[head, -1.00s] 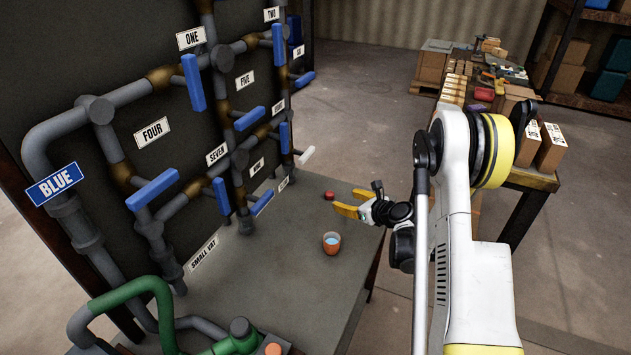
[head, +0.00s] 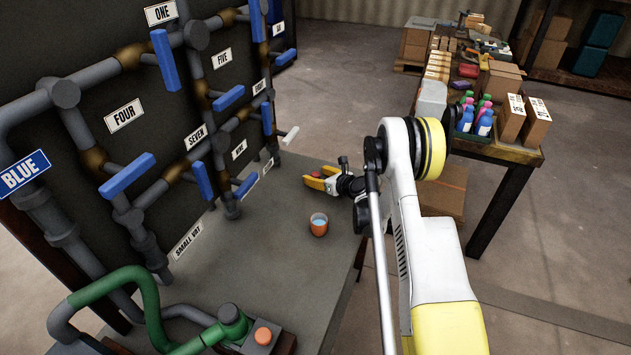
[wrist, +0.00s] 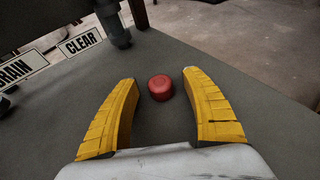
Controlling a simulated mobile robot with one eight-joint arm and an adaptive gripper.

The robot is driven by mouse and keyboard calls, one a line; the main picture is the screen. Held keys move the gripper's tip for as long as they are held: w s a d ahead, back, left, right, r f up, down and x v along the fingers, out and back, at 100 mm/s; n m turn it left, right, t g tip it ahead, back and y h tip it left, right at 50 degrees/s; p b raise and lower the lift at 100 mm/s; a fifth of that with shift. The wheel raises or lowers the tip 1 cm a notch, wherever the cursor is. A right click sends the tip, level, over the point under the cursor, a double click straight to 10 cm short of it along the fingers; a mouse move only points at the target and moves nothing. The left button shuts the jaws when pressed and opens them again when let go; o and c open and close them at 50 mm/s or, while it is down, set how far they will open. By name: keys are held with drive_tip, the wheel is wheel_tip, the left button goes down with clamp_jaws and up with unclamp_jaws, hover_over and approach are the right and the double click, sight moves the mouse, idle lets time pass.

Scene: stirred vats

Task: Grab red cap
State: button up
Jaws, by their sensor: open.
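The red cap (wrist: 160,88) lies on the grey table top, and in the wrist view it sits between and slightly beyond the tips of my gripper's yellow fingers. My gripper (wrist: 159,84) is open and empty, with the fingers on either side of the cap and a gap to each. In the head view my gripper (head: 318,179) is low over the table, and a bit of red shows between its fingers. I cannot tell whether the fingers touch the table.
An orange cup (head: 319,226) with light blue contents stands on the table nearer than my gripper. A pipe panel with blue lever handles (head: 127,177) rises at the left. A green pipe (head: 148,305) is in front. A table with boxes (head: 510,118) stands at the right.

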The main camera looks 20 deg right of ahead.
drive_tip(key=shift+w, duration=0.3)
drive_tip(key=c, duration=0.8)
